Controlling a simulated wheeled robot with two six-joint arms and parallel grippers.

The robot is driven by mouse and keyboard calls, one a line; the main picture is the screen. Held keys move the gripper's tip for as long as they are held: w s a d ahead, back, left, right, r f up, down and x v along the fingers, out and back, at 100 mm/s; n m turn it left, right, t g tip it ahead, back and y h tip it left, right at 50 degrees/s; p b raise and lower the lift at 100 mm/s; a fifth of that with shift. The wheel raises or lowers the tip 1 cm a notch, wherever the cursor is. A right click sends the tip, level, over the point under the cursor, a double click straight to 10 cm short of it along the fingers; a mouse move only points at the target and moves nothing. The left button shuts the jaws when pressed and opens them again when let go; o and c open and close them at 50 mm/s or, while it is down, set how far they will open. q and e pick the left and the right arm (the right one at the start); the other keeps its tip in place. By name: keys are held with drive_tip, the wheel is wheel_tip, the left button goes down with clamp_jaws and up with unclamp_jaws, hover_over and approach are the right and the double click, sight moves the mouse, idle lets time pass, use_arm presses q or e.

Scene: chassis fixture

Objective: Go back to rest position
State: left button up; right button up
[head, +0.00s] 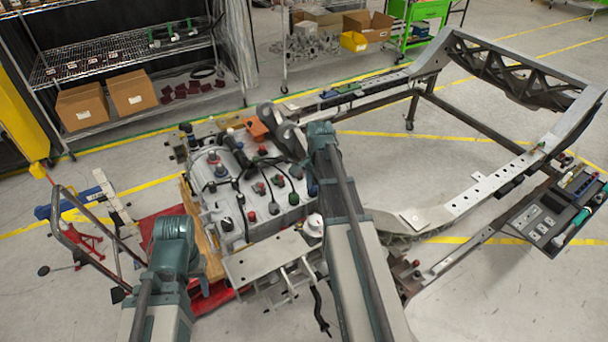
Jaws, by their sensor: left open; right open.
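My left arm comes up from the bottom left, and its teal joint shows beside the front left of the grey powertrain unit (238,208). The gripper at its end does not show. My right arm rises from the bottom middle to a teal joint near the back right of the unit. It crosses in front of part of the unit and the chassis frame (487,185). No fingertips can be made out at its end. I see nothing held by either arm.
A tool tray (548,218) is at the right edge of the frame. A wire shelf (125,50) with cardboard boxes (106,97) stands at the back left. Floor inside the frame is clear.

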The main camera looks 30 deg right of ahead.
drive_tip(key=s+a+f+n+b, duration=0.3)
drive_tip(key=s+a+n, duration=0.2)
drive_tip(key=a, duration=0.5)
drive_tip(key=s+a+f+n+b, duration=0.3)
drive_tip(key=s+a+n, duration=0.2)
drive_tip(key=a+n, duration=0.4)
drive_tip(key=s+a+f+n+h+b, duration=0.1)
drive_tip(key=s+a+f+n+b, duration=0.2)
drive_tip(key=a, duration=0.8)
drive_tip(key=s+n, duration=0.2)
drive_tip(key=n, duration=0.2)
drive_tip(key=shift+s+f, duration=0.15)
drive_tip(key=shift+s, duration=0.1)
drive_tip(key=shift+d, duration=0.1)
